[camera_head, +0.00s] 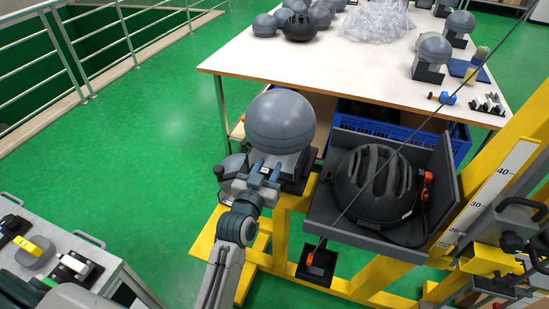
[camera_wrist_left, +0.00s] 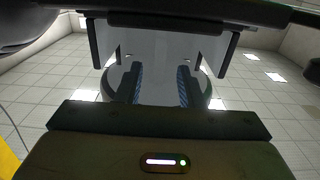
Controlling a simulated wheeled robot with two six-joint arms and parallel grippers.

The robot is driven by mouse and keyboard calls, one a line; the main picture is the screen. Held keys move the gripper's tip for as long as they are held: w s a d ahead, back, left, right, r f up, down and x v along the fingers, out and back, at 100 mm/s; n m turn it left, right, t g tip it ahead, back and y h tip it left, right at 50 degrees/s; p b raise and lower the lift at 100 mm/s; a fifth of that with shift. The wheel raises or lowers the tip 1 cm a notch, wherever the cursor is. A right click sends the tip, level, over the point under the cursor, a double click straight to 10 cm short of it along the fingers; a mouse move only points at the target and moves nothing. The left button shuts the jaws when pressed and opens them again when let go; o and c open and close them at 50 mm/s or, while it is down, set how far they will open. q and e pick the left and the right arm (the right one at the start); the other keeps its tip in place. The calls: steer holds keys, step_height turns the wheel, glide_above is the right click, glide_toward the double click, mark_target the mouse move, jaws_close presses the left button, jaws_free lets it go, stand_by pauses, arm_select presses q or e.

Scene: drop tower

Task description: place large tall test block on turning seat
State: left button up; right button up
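A large grey ball-topped test block (camera_head: 281,120) stands upright near the yellow frame, its base partly behind my gripper. My left gripper (camera_head: 264,170) is at the near side of its base. In the left wrist view, the two blue-patterned fingers of my left gripper (camera_wrist_left: 159,88) are apart, with grey surface between or behind them. I cannot tell whether they press on it. What lies directly under the block is mostly hidden, and I cannot single out the turning seat. My right gripper is not in view.
A black helmet (camera_head: 375,186) lies in a dark angled tray (camera_head: 345,232) on the yellow frame (camera_head: 281,238). A white table (camera_head: 340,62) behind holds more ball-topped blocks and a plastic bag (camera_head: 377,20). A cart (camera_head: 92,262) stands at lower left. A thin cable crosses the tray.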

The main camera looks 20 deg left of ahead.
arm_select(q)
steer(key=s, duration=0.4)
steer(key=shift+a+f, duration=0.1)
steer(key=s+a+f+g, duration=0.2)
steer(key=s+f+g, duration=0.15)
steer(key=f, duration=1.05)
steer(key=s+a+f+g, duration=0.15)
steer(key=s+f, duration=0.25)
steer(key=f, duration=1)
steer(key=s+a+f+g, duration=0.1)
steer(key=s+f+g, duration=0.3)
steer(key=f, duration=1)
steer(key=s+a+f+g, duration=0.2)
steer(key=s+f, duration=0.5)
steer(key=s, duration=0.4)
steer(key=s+a+f+g+y, duration=0.1)
steer(key=s+a+f+g, duration=0.1)
steer(key=s+f, duration=0.5)
steer(key=s+a+f+g, duration=0.3)
steer(key=s+f, duration=0.4)
steer(key=s, duration=0.8)
steer(key=shift+s+g, duration=0.25)
steer(key=shift+g, duration=0.15)
